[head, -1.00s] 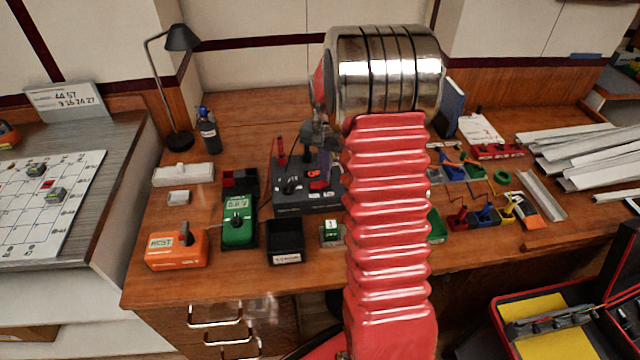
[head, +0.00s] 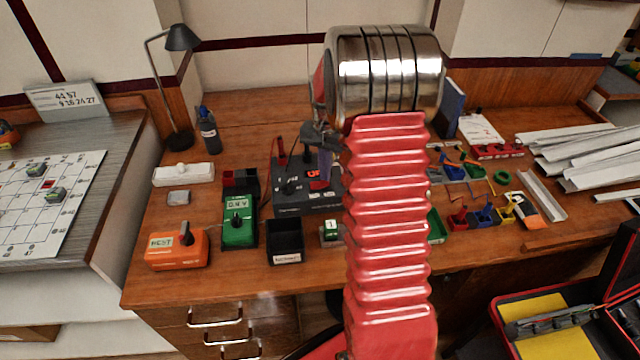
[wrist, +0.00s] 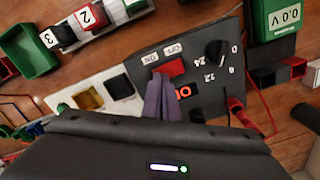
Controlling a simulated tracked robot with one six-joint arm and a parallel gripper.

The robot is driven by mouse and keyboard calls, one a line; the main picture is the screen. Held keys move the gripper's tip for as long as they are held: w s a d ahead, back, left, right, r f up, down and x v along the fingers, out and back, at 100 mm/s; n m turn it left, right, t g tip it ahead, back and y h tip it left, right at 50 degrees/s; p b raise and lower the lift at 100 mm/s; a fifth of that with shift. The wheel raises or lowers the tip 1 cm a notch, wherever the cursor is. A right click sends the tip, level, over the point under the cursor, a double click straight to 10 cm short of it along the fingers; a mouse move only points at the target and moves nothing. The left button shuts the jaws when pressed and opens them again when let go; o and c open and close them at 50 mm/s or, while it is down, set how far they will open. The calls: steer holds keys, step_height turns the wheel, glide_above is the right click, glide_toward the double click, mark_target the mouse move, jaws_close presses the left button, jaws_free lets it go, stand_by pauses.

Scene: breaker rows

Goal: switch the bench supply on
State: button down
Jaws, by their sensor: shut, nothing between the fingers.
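In the head view the supply (head: 300,208) stands on the wooden bench, partly behind my arm. My gripper (wrist: 160,76) is shut and empty, its purple-grey fingers over the panel with the tips right by the switch's ON side. Whether they touch it and which way the rocker tilts, I cannot tell. The gripper (head: 320,186) also shows over the supply in the head view.
A green meter (head: 238,220) stands left of the supply, with a black bin (head: 286,240) in front. A red lead (wrist: 236,112) plugs into the panel. Numbered blocks (wrist: 84,17) and a green bin (wrist: 25,50) lie close by. An orange box (head: 177,250) stands at the bench's front left.

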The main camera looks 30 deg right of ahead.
steer(key=shift+f, duration=0.85)
stand_by(0.7)
step_height(320, 180, up, 7)
stand_by(1.2)
steer(key=shift+w, duration=0.1)
stand_by(0.5)
steer(key=shift+f+n, duration=0.1)
steer(key=shift+n, duration=0.3)
steer(key=s+a+r+n+t, duration=0.2)
steer(key=s+a+r+n, duration=0.3)
steer(key=s+a, duration=0.6)
steer(key=s+a+r+n+t, duration=0.3)
steer(key=s+a+r+n, duration=0.2)
steer(key=s+a+r, duration=0.4)
steer(key=shift+s+a+r+t, duration=0.15)
steer(key=shift+s+a+t, duration=0.15)
steer(key=shift+s+a, duration=1.85)
